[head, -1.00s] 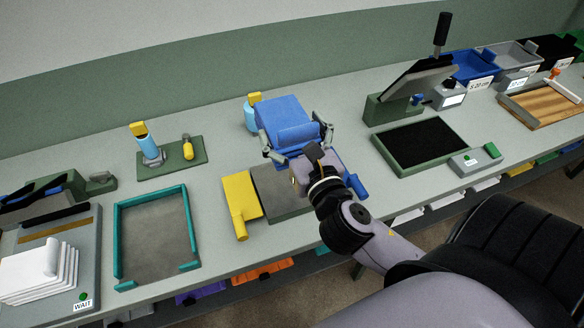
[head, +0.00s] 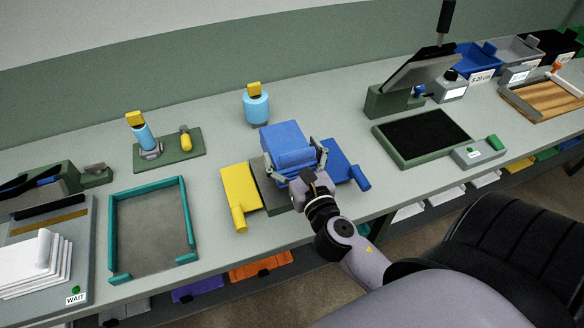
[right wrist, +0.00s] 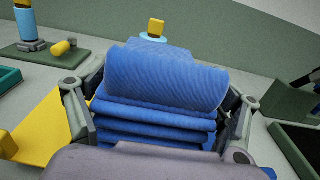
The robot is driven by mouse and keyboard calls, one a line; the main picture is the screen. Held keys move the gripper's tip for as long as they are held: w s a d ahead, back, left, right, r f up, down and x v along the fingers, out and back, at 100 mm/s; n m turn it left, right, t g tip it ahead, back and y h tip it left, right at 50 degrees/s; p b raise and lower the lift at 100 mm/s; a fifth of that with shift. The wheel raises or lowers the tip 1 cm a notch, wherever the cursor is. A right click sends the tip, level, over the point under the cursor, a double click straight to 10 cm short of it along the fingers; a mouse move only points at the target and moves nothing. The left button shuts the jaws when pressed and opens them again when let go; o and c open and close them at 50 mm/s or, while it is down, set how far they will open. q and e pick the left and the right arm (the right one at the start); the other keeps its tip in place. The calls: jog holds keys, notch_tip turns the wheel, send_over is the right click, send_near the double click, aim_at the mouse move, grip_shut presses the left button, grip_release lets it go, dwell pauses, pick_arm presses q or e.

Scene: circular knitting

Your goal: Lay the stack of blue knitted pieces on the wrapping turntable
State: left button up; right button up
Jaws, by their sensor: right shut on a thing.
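The stack of blue knitted pieces (head: 287,138) has several folded layers with a rolled one on top. My right gripper (head: 295,157) is shut on it, a finger on each side; the stack also fills the middle of the right wrist view (right wrist: 160,95). The stack is over a dark grey plate (head: 273,199) between a yellow panel (head: 239,187) and a blue panel (head: 338,166), both with handles. This plate may be the wrapping turntable; I cannot tell for certain. The stack's underside and its contact with the plate are hidden. My left gripper is out of view.
A light blue bottle with a yellow cap (head: 256,105) stands just behind the stack. A teal-edged tray (head: 112,235) lies to the left, beyond it white folded pieces (head: 35,265). A green-framed black pad (head: 422,141) is on the right.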

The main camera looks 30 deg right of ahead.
notch_tip(320, 180, down, 4)
jog(key=shift+b, duration=0.95)
jog(key=shift+f, duration=0.2)
jog(key=shift+r, duration=0.1)
jog(key=o, duration=1.3)
jog(key=shift+f, duration=0.2)
jog(key=shift+o, duration=0.2)
jog(key=shift+r, duration=0.15)
